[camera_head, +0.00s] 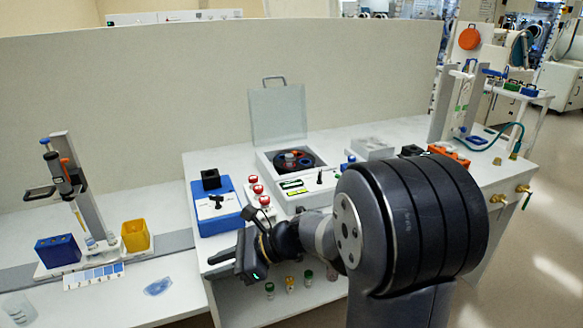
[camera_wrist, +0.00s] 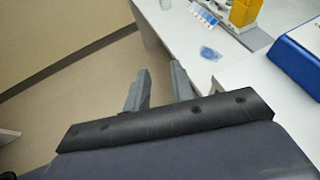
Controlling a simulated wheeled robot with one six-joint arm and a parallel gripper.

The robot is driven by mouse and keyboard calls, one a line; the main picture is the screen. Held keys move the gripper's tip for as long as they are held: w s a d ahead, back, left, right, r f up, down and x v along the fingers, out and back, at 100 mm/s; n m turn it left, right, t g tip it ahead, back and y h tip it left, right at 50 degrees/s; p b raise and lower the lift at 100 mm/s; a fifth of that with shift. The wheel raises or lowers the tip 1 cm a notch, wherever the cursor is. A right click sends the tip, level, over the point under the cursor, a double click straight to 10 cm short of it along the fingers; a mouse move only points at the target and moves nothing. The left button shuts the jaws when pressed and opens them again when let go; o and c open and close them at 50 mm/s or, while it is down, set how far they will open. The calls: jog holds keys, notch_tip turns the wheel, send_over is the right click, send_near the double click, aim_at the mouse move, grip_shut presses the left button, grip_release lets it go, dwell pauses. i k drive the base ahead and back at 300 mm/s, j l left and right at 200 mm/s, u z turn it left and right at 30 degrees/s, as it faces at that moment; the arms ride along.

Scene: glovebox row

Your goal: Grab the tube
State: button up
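My gripper (camera_head: 232,264) is at the front edge of the bench, low and left of the capped vials. In the wrist view its two fingers (camera_wrist: 160,72) stand apart with nothing between them, only floor and bench edge beyond. Several small capped vials stand below the bench top: one with a green cap (camera_head: 270,288), one with a yellow cap (camera_head: 289,284), and one with another green cap (camera_head: 308,279). Which of these, if any, is the tube I cannot tell. None shows in the wrist view.
On the bench are a blue device (camera_head: 215,212), red-topped items (camera_head: 258,190) and an open-lidded centrifuge (camera_head: 268,164). At left stand a pipette stand (camera_head: 80,190), yellow bin (camera_head: 135,236) and blue box (camera_head: 58,251). Open floor lies left in the wrist view.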

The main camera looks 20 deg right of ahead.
aim_at(289, 158)
jog(key=i+l+z, duration=0.1)
jog(key=i+z, duration=0.25)
jog(key=i+j+z, duration=0.1)
jog(key=i+z, duration=0.3)
jog(key=i+j+z, duration=0.2)
jog(key=i+z, duration=0.15)
jog(key=i, duration=0.2)
